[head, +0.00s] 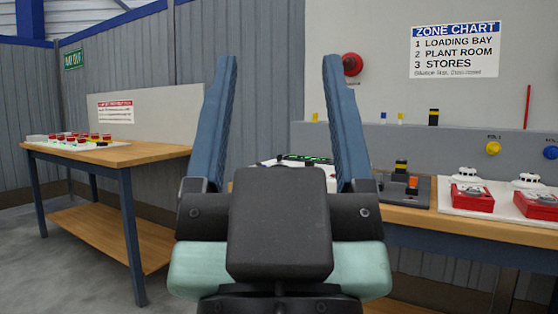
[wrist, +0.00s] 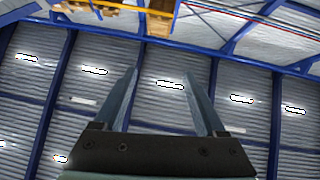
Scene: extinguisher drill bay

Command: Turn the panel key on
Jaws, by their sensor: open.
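My gripper (head: 281,62) stands upright close to the head camera, its two blue-grey fingers wide apart with nothing between them. It also shows open and empty in the wrist view (wrist: 160,75), where it points up at the roof. A pale panel with a green lit display (head: 305,157) lies on the bench behind my gripper. Most of this panel is hidden by my gripper, and I cannot make out a key on it.
Right of the panel are a dark block with black and orange parts (head: 404,185) and red-based units (head: 472,197) on a wooden bench. A second wooden table (head: 150,154) with red-topped items stands left. Grey floor (head: 70,270) is clear at lower left.

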